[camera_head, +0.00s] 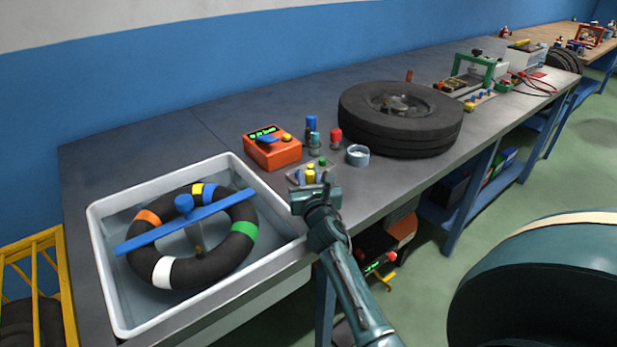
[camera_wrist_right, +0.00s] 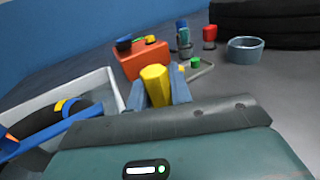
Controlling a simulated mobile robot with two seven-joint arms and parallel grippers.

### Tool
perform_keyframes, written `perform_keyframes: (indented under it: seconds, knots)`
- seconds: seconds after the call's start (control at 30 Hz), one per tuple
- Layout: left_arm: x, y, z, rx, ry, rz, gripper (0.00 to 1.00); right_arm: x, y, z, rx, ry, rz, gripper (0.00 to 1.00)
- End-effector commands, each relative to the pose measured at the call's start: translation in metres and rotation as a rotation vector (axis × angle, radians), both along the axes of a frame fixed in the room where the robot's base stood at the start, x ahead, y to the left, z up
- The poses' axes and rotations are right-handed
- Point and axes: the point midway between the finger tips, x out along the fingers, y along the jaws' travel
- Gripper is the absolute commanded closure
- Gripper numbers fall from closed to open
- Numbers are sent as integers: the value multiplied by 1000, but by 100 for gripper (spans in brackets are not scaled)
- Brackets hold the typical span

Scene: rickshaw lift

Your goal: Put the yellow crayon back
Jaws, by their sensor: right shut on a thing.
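The yellow crayon (camera_head: 310,174) is upright between the fingers of my right gripper (camera_head: 312,181), near the front edge of the workbench. In the right wrist view the yellow crayon (camera_wrist_right: 155,84) stands between the two blue-grey fingers, which are shut on it. Just behind it is a small grey tray (camera_wrist_right: 204,72) with a green piece (camera_wrist_right: 196,62) on it. The gripper hides part of this tray in the head view. I cannot tell whether the crayon touches the tray. My left gripper is not in view.
An orange box (camera_head: 272,149), blue (camera_head: 311,124) and red (camera_head: 336,136) capped bottles and a round cup (camera_head: 358,155) stand close behind. A large tyre (camera_head: 400,115) lies right. A white tub (camera_head: 122,300) with a coloured ring (camera_head: 215,262) is left.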

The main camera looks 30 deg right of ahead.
Motion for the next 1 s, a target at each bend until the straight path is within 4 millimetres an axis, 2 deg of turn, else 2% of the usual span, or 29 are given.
perform_keyframes:
  seconds: [0.3, 0.33, 0.57, 0.83, 1.0]
  knots:
    - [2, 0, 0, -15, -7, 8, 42, 0, 0, -7, 0, 0, 0, 100]
    - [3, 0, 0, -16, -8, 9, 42, 0, 0, -7, 0, 1, 0, 77]
    - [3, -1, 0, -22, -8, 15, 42, 0, 0, -7, 0, 0, 0, 58]
    - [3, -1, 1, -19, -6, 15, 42, 0, 0, -5, 0, 0, 0, 57]
    - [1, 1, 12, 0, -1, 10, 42, 0, 0, 13, 1, -1, 0, 57]
